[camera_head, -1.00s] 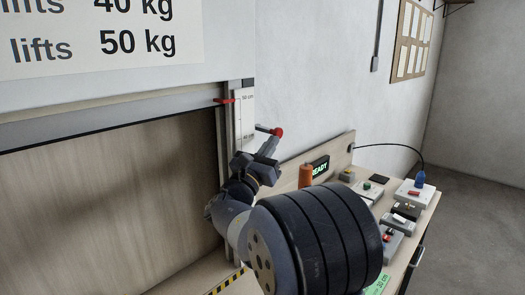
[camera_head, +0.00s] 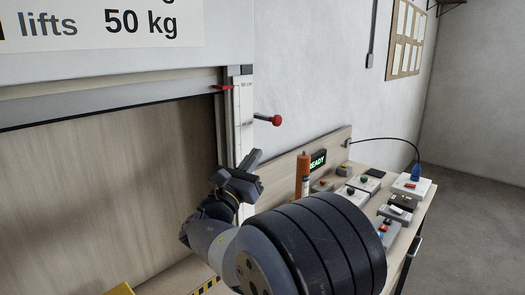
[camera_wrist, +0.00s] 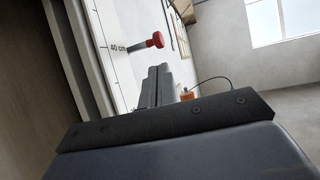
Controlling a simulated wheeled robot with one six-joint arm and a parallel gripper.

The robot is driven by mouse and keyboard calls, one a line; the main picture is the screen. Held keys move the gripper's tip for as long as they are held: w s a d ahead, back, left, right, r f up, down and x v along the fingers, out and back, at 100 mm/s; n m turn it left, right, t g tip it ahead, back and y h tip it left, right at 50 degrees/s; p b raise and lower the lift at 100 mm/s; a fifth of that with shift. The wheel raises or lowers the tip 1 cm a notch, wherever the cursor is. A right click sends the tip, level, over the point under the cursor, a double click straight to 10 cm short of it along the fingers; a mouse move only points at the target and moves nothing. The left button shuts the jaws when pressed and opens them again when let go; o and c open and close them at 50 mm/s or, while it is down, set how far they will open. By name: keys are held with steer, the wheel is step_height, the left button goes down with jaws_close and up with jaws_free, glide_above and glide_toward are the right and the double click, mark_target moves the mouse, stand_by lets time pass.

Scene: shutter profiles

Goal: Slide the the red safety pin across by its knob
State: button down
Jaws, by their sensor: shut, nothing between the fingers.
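The safety pin shows a round red knob (camera_head: 277,120) on a short dark rod that sticks out to the right of the white scale strip (camera_head: 241,140). The knob also shows in the wrist view (camera_wrist: 155,41), beyond the fingertips, beside the 40 cm mark. My gripper (camera_head: 257,156) is below and slightly left of the knob in the head view, apart from it. Its fingers are together and empty, as the wrist view (camera_wrist: 159,71) also shows.
A shutter with a grey bottom rail (camera_head: 110,102) stands at the left, with a small red pointer (camera_head: 223,87) at the rail's right end. At the right, a bench holds an orange cylinder (camera_head: 303,172), a READY display (camera_head: 317,160) and several switch boxes. Space around the knob looks free.

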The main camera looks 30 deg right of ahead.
steer(key=v, duration=0.4)
steer(key=shift+s+a+b, duration=0.25)
steer(key=shift+a+b, duration=0.1)
